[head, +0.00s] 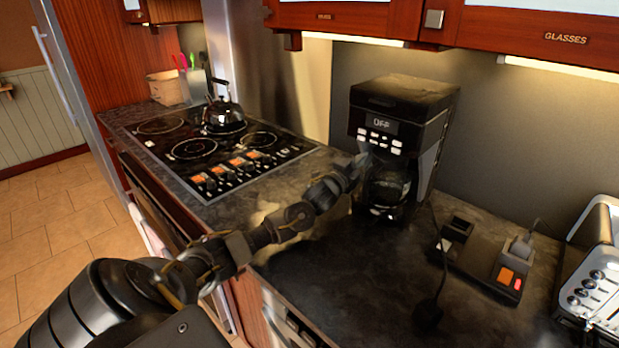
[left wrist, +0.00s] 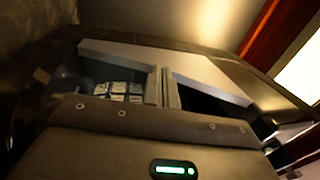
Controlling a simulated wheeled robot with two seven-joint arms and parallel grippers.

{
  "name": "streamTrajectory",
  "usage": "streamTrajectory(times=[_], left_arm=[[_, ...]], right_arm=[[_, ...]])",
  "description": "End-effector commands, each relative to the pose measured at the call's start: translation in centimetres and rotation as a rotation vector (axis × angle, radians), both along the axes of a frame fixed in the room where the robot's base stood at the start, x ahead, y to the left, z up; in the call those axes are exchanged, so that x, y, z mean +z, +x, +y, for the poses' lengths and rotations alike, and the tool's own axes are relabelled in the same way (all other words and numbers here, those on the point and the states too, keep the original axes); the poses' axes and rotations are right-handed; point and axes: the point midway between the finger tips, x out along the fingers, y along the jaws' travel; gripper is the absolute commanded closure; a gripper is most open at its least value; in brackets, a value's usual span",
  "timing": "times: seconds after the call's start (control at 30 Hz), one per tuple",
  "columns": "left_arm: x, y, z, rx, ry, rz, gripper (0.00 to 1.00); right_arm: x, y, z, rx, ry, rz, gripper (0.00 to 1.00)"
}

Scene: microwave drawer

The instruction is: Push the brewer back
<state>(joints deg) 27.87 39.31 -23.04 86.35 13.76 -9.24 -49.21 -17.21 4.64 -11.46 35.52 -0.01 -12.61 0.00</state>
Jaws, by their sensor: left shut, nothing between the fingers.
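The brewer (head: 399,97) is a black coffee maker with a display reading OFF and a glass carafe (head: 388,188) low in its front. It stands upright on the dark counter (head: 330,265) near the back wall. My left gripper (head: 358,163) is shut and empty, with its tip at the brewer's front left, beside the carafe. Whether it touches the brewer I cannot tell. In the left wrist view the shut fingers (left wrist: 165,88) are close in front of the brewer, whose buttons (left wrist: 120,90) show behind them. My right gripper is not in view.
A black kettle (head: 222,112) sits on the cooktop (head: 180,148) to the left. A power strip (head: 480,258) with a plug and cord lies right of the brewer, and a toaster (head: 600,270) stands at the right edge. Wall cabinets (head: 480,30) hang above. The front counter is mostly clear.

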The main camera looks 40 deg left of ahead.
Motion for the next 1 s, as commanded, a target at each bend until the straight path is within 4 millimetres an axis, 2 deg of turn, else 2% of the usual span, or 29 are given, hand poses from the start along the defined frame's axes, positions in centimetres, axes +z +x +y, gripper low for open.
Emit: streamTrajectory(times=[0.03,0.3,0.5,1.0], left_arm=[[0.9,-0.5,0.3,0.005,-0.001,-0.013,1.0],[-0.3,-5.0,0.3,0.003,0.0,-0.003,1.0],[-1.1,-7.3,0.1,0.002,0.001,-0.003,1.0],[-1.4,-7.7,-0.1,0.0,0.0,-0.002,1.0]], right_arm=[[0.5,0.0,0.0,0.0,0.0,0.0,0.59],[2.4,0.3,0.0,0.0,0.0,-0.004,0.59],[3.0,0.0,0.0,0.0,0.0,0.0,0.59],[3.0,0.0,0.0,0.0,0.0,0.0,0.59]])
